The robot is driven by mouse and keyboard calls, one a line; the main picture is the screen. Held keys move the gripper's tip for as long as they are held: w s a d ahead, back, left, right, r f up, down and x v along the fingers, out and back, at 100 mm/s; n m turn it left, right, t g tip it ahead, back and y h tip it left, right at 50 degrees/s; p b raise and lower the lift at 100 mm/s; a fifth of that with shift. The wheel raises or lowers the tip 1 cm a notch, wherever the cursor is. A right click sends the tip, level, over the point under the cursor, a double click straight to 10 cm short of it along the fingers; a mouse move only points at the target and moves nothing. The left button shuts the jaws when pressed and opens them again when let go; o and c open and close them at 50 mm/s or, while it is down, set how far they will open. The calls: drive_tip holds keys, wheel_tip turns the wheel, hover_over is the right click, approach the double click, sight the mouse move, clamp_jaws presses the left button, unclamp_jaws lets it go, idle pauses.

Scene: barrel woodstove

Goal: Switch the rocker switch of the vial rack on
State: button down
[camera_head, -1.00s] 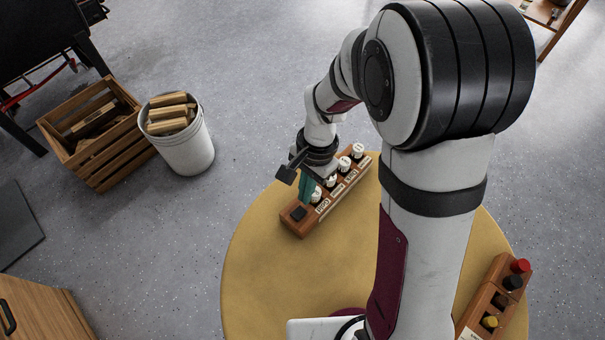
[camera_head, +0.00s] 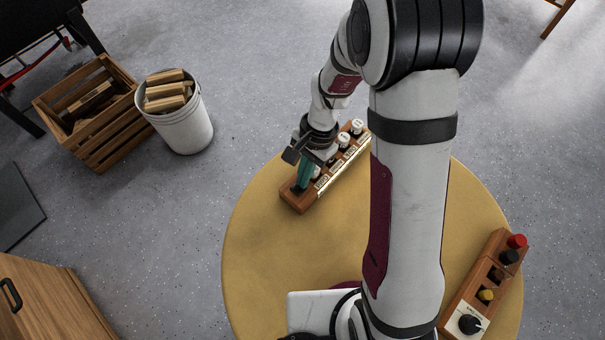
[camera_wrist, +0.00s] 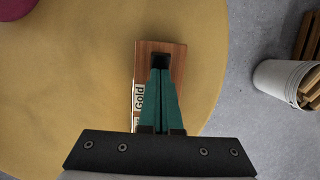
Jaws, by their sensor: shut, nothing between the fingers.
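The vial rack (camera_head: 298,203) is a long reddish-brown wooden block on the round yellow table, with white-capped vials and labels along it. It also shows in the wrist view (camera_wrist: 174,48), where a label reads "Gold". The black rocker switch (camera_wrist: 160,60) sits at the rack's near end, partly hidden by my fingertips; the head view hides most of it. My gripper (camera_wrist: 160,72) has green fingers shut together and empty, with the tips over or at the switch. I cannot tell whether they touch it. In the head view my gripper (camera_head: 303,186) is above the rack's near end.
A second wooden block (camera_head: 478,281) with red, black and yellow parts and a dial stands at the table's right. The yellow table (camera_head: 275,265) is clear left and in front of the rack. A white bucket (camera_head: 188,128) and wooden crate (camera_head: 110,140) hold wood on the floor.

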drive_tip(key=shift+s+a+f, duration=0.2)
drive_tip(key=shift+s, duration=0.15)
drive_tip(key=shift+s+a+r, duration=0.25)
drive_tip(key=shift+s+a, duration=0.25)
drive_tip(key=shift+s, duration=0.1)
drive_tip(key=a+v, duration=0.1)
drive_tip(key=v, duration=1.3)
drive_tip(key=shift+r, duration=0.4)
drive_tip(key=shift+t+h, duration=0.3)
drive_tip(key=shift+h, duration=0.1)
drive_tip(key=f, duration=0.9)
drive_tip(key=s+a+f, duration=0.1)
drive_tip(key=f, duration=0.4)
